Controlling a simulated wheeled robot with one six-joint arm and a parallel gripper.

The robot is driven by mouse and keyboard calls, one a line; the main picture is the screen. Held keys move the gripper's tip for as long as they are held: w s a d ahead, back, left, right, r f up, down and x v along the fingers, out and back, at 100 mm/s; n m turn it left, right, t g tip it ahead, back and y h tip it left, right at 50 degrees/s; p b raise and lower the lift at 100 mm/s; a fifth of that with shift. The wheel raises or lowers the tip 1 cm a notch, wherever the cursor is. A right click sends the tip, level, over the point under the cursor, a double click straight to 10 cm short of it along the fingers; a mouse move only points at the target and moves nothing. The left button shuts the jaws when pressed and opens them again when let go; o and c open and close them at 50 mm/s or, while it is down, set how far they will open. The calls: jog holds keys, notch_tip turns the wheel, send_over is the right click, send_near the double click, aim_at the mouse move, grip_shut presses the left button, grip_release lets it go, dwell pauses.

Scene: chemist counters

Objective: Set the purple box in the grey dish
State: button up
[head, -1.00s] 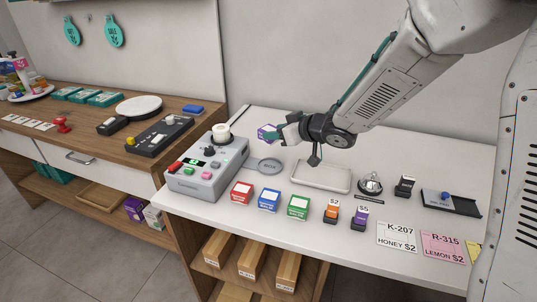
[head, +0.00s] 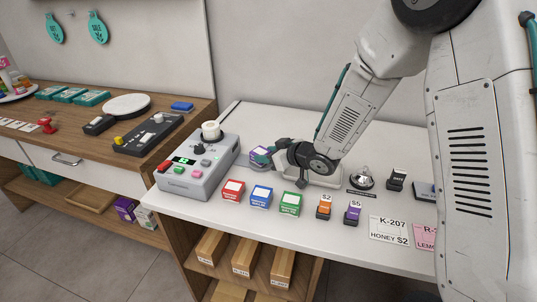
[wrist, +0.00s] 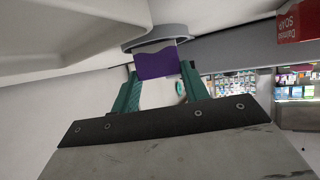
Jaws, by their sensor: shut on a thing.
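My gripper (head: 271,153) is shut on the purple box (head: 260,153), with its teal fingers on either side. In the wrist view the purple box (wrist: 157,64) shows between the fingertips. The round grey dish (head: 257,168) lies on the white counter just right of the grey machine. The box is over the dish in the head view, and the dish's rim (wrist: 178,32) shows right beside the box in the wrist view. I cannot tell whether the box touches the dish. My gripper and the box hide part of the dish.
The grey machine (head: 190,180) stands close on the left. A pale tray (head: 324,182) lies under my wrist, with a silver bell (head: 362,179) to its right. Red (head: 233,190), blue (head: 261,196) and green (head: 292,204) boxes line the front.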

jog(key=o, duration=1.1)
jog(key=shift+s, duration=0.1)
jog(key=v, duration=1.2)
jog(key=s+d+r+m+g+h, duration=0.1)
jog(key=s+d+r+m+h, duration=0.3)
jog(key=d, duration=0.3)
jog(key=s+d+r+m+h, duration=0.2)
jog(key=s+d+r+h, duration=0.2)
jog(key=d+r+h, duration=0.3)
jog(key=s+a+r+m+g+y, duration=0.1)
jog(key=s+g, duration=0.6)
jog(key=s, duration=1.6)
jog(key=shift+s+r+m+y, duration=0.2)
jog(key=shift+r+m+y, duration=0.4)
jog(key=shift+m, duration=0.3)
